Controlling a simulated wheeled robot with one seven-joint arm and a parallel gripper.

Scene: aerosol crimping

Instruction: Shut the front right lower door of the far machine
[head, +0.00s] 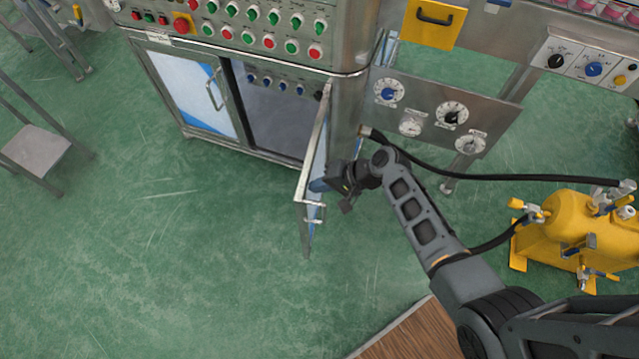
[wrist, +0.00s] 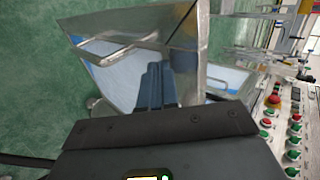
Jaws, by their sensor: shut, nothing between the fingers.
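The far machine (head: 340,30) is a steel cabinet with a panel of red and green buttons. Its front right lower door (head: 312,165) stands wide open, swung out toward the camera, with a bar handle (head: 314,212) near its free edge. The front left lower door (head: 190,95) looks closed. My gripper (head: 320,186) is shut and empty, at the right side of the open door, close to its face; I cannot tell whether it touches. In the wrist view my blue fingers (wrist: 155,85) are together in front of the door panel (wrist: 110,75).
The opening behind the door shows a dark inner panel (head: 275,110) with blue knobs. A gauge panel (head: 430,110) and a black hose (head: 520,178) lie to the right, with a yellow tank (head: 580,230) beyond. The green floor (head: 180,260) left of the door is clear.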

